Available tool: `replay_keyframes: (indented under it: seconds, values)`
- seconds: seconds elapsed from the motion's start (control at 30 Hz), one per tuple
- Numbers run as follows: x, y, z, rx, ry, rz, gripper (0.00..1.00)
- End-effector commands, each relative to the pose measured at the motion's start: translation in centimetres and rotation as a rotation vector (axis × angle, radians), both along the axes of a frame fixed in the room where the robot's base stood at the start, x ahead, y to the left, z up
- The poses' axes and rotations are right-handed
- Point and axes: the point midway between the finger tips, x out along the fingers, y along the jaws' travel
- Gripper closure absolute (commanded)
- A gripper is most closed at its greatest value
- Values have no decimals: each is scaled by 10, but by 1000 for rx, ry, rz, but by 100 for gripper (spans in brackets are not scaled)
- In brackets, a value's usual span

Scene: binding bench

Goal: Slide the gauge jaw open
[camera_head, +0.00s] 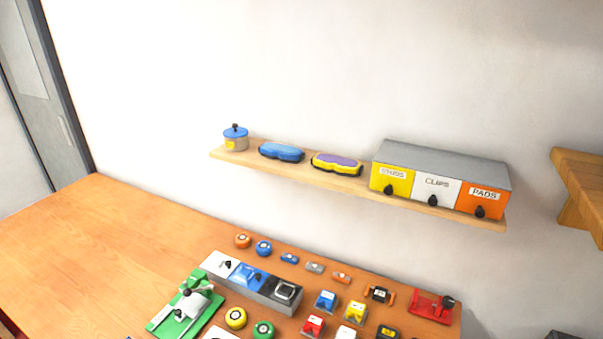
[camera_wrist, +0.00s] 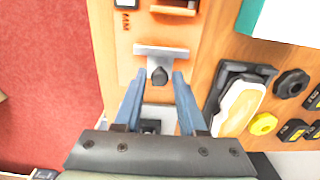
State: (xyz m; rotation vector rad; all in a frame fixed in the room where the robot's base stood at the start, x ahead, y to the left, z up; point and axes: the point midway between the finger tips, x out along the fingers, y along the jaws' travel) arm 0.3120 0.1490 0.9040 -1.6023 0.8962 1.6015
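In the wrist view a pale grey crossbar (camera_wrist: 170,52) with a black knob (camera_wrist: 160,76) sits on the wooden bench; it looks like the gauge jaw. A grey plate (camera_wrist: 158,113) lies nearer, partly hidden between and below my fingers. My gripper (camera_wrist: 159,77) is open, its two blue-grey fingers on either side of the black knob with visible gaps. Nothing is held. I cannot tell whether the fingertips are level with the knob. Neither the gauge nor my gripper can be made out in the head view.
Right of my fingers stands a black-framed cream and yellow device (camera_wrist: 240,101), with a black knob (camera_wrist: 292,83) and a yellow disc (camera_wrist: 263,124) beyond. Red floor (camera_wrist: 45,80) lies left of the bench edge. A wall shelf (camera_head: 300,169) holds a drawer box (camera_head: 440,163).

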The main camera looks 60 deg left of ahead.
Motion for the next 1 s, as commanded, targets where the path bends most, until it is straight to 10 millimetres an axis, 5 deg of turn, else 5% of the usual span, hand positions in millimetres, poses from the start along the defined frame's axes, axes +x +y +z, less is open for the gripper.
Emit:
replay_keyframes:
  seconds: [0.7, 1.0]
  values:
    - [0, 0, 59, 0, 0, 0, 60]
    - [0, 0, 70, 0, 0, 0, 60]
